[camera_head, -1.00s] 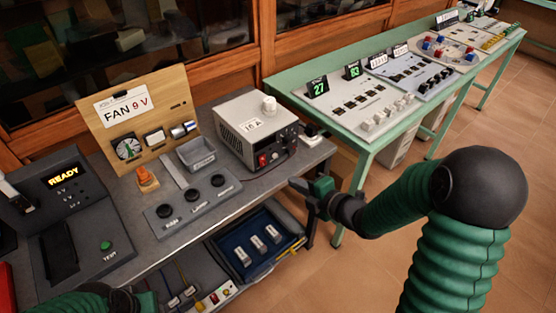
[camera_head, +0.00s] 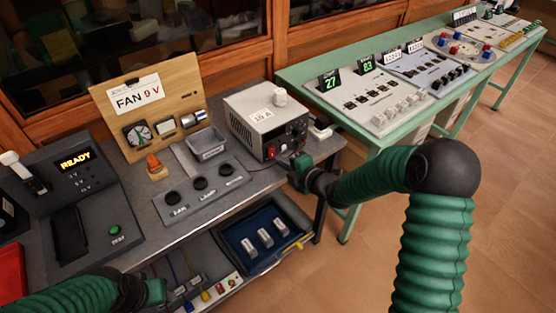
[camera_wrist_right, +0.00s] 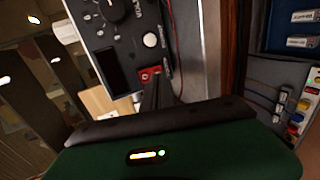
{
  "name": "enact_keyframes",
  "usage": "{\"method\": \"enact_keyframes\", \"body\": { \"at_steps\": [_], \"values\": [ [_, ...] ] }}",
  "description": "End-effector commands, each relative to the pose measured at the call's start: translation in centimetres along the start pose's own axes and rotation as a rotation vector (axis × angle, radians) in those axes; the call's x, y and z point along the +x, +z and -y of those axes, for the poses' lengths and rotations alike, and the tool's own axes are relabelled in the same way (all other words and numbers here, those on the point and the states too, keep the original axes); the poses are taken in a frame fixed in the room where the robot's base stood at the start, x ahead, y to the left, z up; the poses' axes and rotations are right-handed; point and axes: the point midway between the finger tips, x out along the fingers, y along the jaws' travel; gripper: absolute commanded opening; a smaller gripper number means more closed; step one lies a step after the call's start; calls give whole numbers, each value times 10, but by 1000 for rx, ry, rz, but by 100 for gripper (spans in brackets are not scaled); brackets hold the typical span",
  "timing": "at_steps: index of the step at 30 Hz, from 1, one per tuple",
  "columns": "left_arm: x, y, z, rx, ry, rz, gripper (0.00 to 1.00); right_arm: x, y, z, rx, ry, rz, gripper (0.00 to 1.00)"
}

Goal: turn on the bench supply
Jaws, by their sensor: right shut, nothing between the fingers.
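The bench supply (camera_head: 245,102) is a grey box labelled 10 A on the workbench, with a dark front panel. Its red switch (camera_head: 270,152) sits low on that panel; in the right wrist view the red switch (camera_wrist_right: 150,76) is right at my fingertips. My right gripper (camera_head: 293,170) is shut and empty, just in front of the panel's lower part. The wrist view (camera_wrist_right: 158,78) shows the fingertips overlapping the switch's edge; I cannot tell whether they touch it. My left gripper (camera_head: 155,292) is low at the left, its fingers unclear.
A FAN 9 V board (camera_head: 175,85), a small grey tray (camera_head: 206,145) and a panel of black knobs (camera_head: 198,190) stand left of the supply. A READY tester (camera_head: 85,195) is further left. A green table (camera_head: 335,125) with display panels stands right.

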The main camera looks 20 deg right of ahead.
Motion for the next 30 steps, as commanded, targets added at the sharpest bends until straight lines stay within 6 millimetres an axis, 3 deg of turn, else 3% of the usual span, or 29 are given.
{"method": "enact_keyframes", "body": {
  "at_steps": [6,17,22,24,30],
  "values": [
    [2,0,0,0,0,0,36,23,0,0,1,-1,0,0],
    [3,1,0,0,0,0,36,25,0,1,0,1,1,0],
    [30,7,0,0,0,0,36,33,0,11,-2,49,2,0],
    [18,5,0,0,0,1,36,29,1,1,-1,46,2,0],
    [16,4,0,0,0,-1,36,29,1,0,0,44,2,0]
  ]
}}
